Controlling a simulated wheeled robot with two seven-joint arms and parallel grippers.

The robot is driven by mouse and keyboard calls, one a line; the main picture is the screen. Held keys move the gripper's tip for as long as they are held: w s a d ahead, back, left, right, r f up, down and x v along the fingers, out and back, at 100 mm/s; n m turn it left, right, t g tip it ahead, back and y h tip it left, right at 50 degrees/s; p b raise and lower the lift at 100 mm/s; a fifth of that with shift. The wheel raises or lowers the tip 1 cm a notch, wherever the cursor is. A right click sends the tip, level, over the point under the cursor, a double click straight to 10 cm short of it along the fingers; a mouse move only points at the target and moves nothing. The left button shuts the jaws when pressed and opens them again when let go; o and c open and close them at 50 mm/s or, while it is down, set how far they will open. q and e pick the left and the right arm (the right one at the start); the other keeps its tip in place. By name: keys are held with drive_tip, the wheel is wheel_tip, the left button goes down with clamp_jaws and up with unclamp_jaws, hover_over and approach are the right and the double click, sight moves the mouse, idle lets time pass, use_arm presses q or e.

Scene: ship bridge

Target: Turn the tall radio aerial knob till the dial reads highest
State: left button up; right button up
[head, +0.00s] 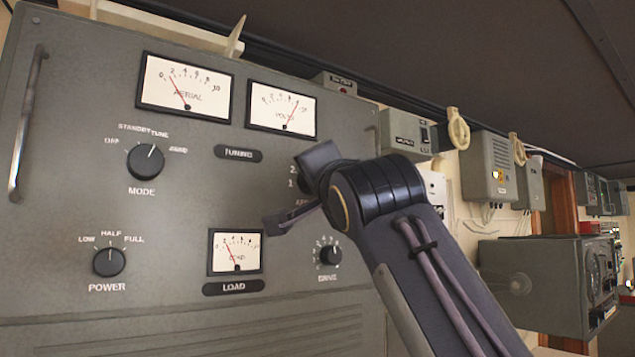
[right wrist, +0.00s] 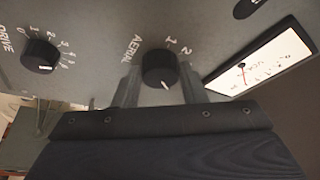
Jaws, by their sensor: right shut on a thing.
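The AERIAL dial (head: 186,83) at the top of the grey radio panel has its red needle low, just short of 2. The round black AERIAL knob (right wrist: 160,68) shows in the right wrist view, its white mark toward the picture's bottom, away from the printed 1 and 2. My right gripper (right wrist: 160,88) is shut on this knob, one finger on each side. In the head view my right gripper (head: 300,188) and wrist hide the knob; part of its printed scale shows beside them. My left gripper is in neither view.
The volts dial (head: 282,109) and LOAD dial (head: 235,252) lie near my right gripper. The DRIVE knob (head: 330,253) is just below my wrist. The MODE knob (head: 145,161) and POWER knob (head: 109,262) are further left. A handle (head: 27,122) stands out at the panel's left edge.

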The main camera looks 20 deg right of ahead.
drive_tip(key=m, duration=0.1)
drive_tip(key=m+g+p, duration=0.1)
drive_tip(key=m, duration=0.1)
drive_tip(key=m+h+p, duration=0.1)
drive_tip(key=m, duration=0.1)
drive_tip(key=shift+a+r+g, duration=0.1)
drive_tip(key=shift+r+g, duration=0.2)
idle(0.4)
drive_tip(key=o, duration=1)
drive_tip(key=s+b, duration=0.2)
drive_tip(key=s, duration=0.5)
drive_tip(key=shift+s+f+b, duration=0.3)
drive_tip(key=shift+s+b, duration=0.1)
